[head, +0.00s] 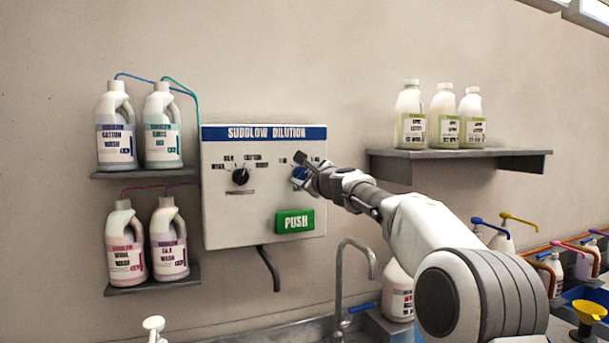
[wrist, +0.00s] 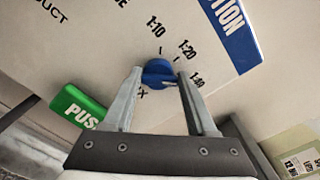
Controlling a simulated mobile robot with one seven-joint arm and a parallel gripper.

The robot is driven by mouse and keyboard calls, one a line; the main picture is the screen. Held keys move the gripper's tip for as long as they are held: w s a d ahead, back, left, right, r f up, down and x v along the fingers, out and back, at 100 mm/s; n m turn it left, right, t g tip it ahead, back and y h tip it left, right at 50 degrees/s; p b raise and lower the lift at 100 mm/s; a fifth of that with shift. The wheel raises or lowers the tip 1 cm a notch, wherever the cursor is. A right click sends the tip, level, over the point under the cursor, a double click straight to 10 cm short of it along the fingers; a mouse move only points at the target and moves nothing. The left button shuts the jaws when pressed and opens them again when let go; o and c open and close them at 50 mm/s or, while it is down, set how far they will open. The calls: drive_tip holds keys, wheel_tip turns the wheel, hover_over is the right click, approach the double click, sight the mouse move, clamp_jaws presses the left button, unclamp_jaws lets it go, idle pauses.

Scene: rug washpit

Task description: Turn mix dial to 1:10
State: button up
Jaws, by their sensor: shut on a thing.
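The blue mix dial (wrist: 158,72) sits on the white panel, ringed by the marks 1:10, 1:20 and 1:40 and one partly hidden mark in the wrist view. My gripper (wrist: 160,76) is shut on the dial, one finger on each side. The dial's ridge seems to point toward 1:40, but I cannot tell for sure. In the head view, the dial (head: 298,176) shows beside my gripper (head: 306,168), which partly covers it and its marks.
The dispenser panel (head: 225,215) also has a black product dial (head: 240,176) and a green PUSH button (head: 294,221), below the mix dial. Bottles stand on shelves to the left and on a right shelf (head: 460,153). A tap (head: 343,275) rises below.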

drive_tip(key=c, duration=0.4)
drive_tip(key=shift+n, duration=0.3)
drive_tip(key=n+b, duration=0.1)
drive_tip(key=n, duration=0.1)
drive_tip(key=shift+f+n, duration=0.1)
drive_tip(key=shift+n, duration=0.3)
drive_tip(key=n+b, duration=0.2)
drive_tip(key=n, duration=0.2)
drive_tip(key=shift+a+f+n, duration=0.1)
drive_tip(key=shift+n, duration=0.2)
drive_tip(key=n+b, duration=0.1)
drive_tip(key=n, duration=0.3)
drive_tip(key=shift+f+b, duration=0.1)
drive_tip(key=shift+b, duration=0.2)
drive_tip(key=n+b, duration=0.1)
drive_tip(key=n, duration=0.4)
drive_tip(key=shift+n+b, duration=0.3)
drive_tip(key=shift+n, duration=0.1)
